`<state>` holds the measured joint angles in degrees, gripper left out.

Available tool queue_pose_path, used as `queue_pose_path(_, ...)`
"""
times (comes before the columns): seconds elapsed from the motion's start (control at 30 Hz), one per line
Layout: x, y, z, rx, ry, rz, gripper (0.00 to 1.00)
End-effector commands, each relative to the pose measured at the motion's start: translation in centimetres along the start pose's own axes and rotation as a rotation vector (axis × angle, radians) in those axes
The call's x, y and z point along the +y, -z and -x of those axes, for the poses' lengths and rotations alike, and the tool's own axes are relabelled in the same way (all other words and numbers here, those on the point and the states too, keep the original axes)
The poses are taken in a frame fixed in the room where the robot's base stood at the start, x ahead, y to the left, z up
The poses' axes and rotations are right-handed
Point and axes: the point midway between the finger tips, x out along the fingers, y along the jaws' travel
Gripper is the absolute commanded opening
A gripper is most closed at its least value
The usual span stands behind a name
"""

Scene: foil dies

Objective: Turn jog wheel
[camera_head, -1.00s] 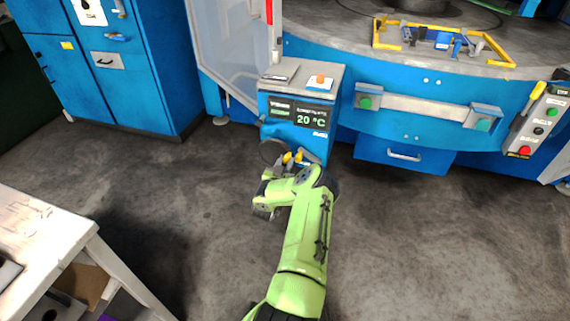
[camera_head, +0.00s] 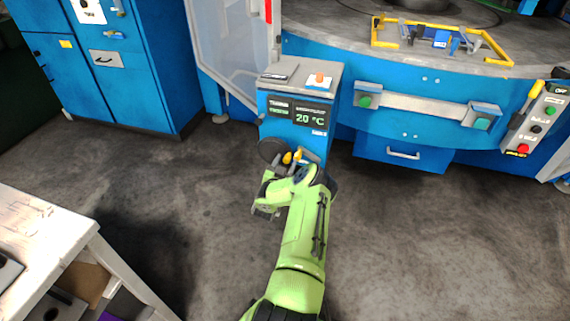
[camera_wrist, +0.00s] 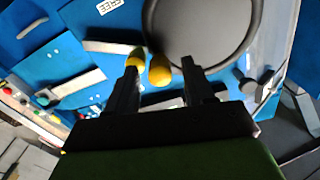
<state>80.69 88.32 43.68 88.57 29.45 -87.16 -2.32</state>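The jog wheel is a dark round disc (camera_head: 271,150) low on the front of the blue control box. It shows large at the top of the wrist view (camera_wrist: 202,28). A rounded yellow knob (camera_wrist: 160,71) lies at its lower left edge there. My gripper (camera_wrist: 163,63) is open, its two dark fingers apart, with the knob appearing between them; contact cannot be told. A second yellow patch shows at the left fingertip. In the head view, my gripper (camera_head: 294,161) is at the wheel's right side, mostly hidden by my green wrist.
The control box (camera_head: 290,137) has a display reading 20 °C and an orange button on top. A blue machine with a grey handle bar (camera_head: 425,107) stands to the right, a blue cabinet (camera_head: 120,75) to the left. A white table (camera_head: 40,235) is at lower left. The floor between is clear.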

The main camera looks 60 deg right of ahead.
Motion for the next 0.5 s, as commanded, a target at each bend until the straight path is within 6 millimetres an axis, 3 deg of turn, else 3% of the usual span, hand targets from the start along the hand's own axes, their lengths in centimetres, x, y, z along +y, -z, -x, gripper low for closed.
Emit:
queue_pose_path(0.13,0.0,0.0,0.2,-0.001,0.000,0.000,0.53)
queue_pose_path(0.23,0.0,0.1,1.4,-0.005,-0.001,-0.001,0.53)
queue_pose_path(0.5,-0.1,0.4,8.9,-0.008,0.001,-0.002,0.53)
